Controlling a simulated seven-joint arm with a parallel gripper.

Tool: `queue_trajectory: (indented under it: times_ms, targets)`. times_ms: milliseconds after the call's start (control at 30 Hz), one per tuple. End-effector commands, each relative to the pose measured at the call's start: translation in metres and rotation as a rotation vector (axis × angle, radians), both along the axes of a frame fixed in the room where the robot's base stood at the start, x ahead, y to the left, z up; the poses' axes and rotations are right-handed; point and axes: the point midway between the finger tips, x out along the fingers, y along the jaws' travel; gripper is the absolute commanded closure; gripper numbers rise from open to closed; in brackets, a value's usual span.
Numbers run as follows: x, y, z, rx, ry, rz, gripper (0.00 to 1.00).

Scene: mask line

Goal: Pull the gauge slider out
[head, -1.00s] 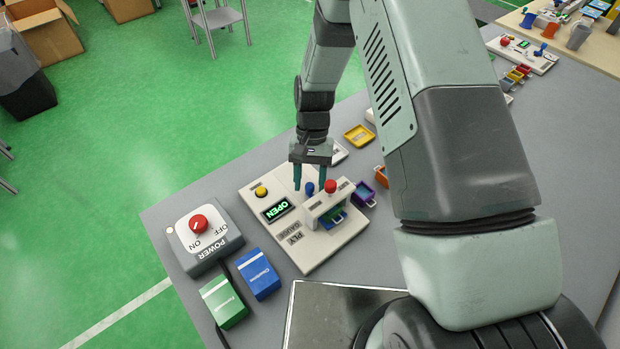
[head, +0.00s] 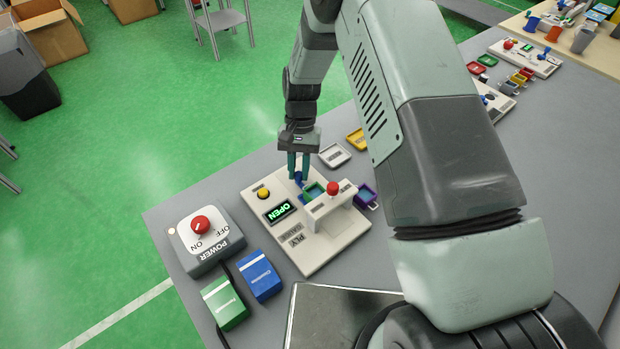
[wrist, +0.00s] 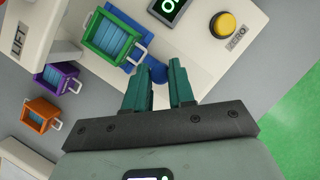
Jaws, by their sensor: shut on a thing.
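The blue gauge slider (wrist: 117,79) sticks out from under the white bridge (head: 328,208) of the PLY gauge, on the side toward my arm. Its blue knob (head: 298,178) is between my fingers; it also shows in the wrist view (wrist: 157,72). A green tray (head: 313,191) with blue contents sits on the slider, outside the bridge on that side; in the wrist view (wrist: 115,40) its white handle is close to my left finger. My gripper (head: 298,168) is shut on the knob (wrist: 157,72). The gauge display (head: 279,212) reads OPEN.
A red knob (head: 333,188) tops the bridge, and a yellow button (head: 263,193) is on the gauge base. A purple tray (head: 367,195) and an orange tray (wrist: 41,115) are beside the gauge. The power box (head: 207,240) and blue box (head: 259,276) stand left and in front.

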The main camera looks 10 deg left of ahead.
Motion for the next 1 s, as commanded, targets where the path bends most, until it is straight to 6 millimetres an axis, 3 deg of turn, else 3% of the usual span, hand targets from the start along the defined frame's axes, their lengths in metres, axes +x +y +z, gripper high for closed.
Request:
queue_trajectory:
  times_ms: [100, 300, 733, 767, 800, 900, 1000]
  targets:
    - [0.021, 0.019, -0.001, 0.000, -0.006, 0.001, 1.00]
    - [0.040, 0.039, -0.001, 0.000, -0.004, 0.000, 1.00]
    - [0.047, 0.045, 0.001, 0.006, -0.012, -0.002, 1.00]
    - [0.047, 0.046, 0.001, 0.006, -0.012, -0.002, 0.72]
    - [0.047, 0.046, 0.001, 0.006, -0.012, -0.002, 0.66]
    - [0.046, 0.045, 0.001, 0.004, -0.009, -0.002, 0.52]
    - [0.045, 0.045, 0.001, 0.003, -0.007, -0.001, 0.52]
